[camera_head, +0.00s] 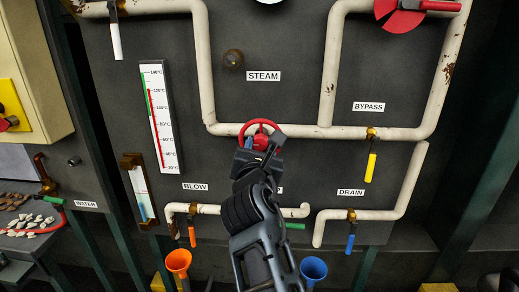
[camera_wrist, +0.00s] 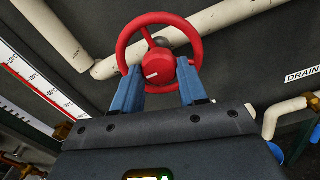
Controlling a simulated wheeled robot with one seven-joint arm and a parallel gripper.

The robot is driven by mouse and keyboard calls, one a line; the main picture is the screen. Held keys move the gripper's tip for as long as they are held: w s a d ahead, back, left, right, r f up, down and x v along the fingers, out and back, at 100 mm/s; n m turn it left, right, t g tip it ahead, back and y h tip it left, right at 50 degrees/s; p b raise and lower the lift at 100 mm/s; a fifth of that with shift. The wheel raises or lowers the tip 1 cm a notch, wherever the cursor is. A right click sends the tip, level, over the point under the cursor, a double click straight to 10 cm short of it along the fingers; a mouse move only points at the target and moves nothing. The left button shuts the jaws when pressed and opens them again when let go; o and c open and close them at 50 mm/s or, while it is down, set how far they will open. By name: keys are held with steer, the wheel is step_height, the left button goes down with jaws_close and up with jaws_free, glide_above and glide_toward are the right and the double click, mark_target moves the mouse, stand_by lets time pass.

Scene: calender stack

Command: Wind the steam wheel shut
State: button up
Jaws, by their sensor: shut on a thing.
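The steam wheel (camera_head: 261,122) is a red handwheel on the pale pipe below the STEAM label (camera_head: 263,76). In the wrist view the steam wheel (camera_wrist: 123,43) faces me, with a round red hub (camera_wrist: 159,62) bearing a short white mark. My gripper (camera_head: 258,143) reaches up to it from below. In the wrist view the two blue fingers of my gripper (camera_wrist: 160,75) stand on either side of the hub and are shut on it.
A yellow BYPASS lever (camera_head: 371,167), a blue DRAIN lever (camera_head: 350,243) and an orange BLOW lever (camera_head: 192,236) hang around the wheel. A thermometer gauge (camera_head: 159,115) is on the left. Orange (camera_head: 179,260) and blue (camera_head: 313,268) funnels stand below, near my arm.

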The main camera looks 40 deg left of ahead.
steer(key=shift+m, duration=0.3)
steer(key=m+b, duration=0.1)
steer(key=m, duration=0.2)
steer(key=shift+f+m, duration=0.1)
steer(key=shift+m, duration=0.3)
steer(key=m+b, duration=0.2)
steer(key=m, duration=0.3)
steer(key=shift+b, duration=0.3)
steer(key=m+b, duration=0.2)
steer(key=m, duration=0.2)
steer(key=shift+m, duration=0.4)
steer(key=m+b, duration=0.2)
steer(key=m, duration=0.2)
steer(key=shift+m+b, duration=0.3)
steer(key=shift+b, duration=0.05)
steer(key=m+b, duration=0.2)
steer(key=m, duration=0.2)
steer(key=shift+m, duration=0.3)
steer(key=m+b, duration=0.2)
steer(key=m, duration=0.2)
steer(key=shift+b, duration=0.3)
steer(key=m+b, duration=0.1)
steer(key=m, duration=0.3)
steer(key=shift+b, duration=0.35)
steer(key=shift+m+b, duration=0.8)
steer(key=shift+m, duration=1.4)
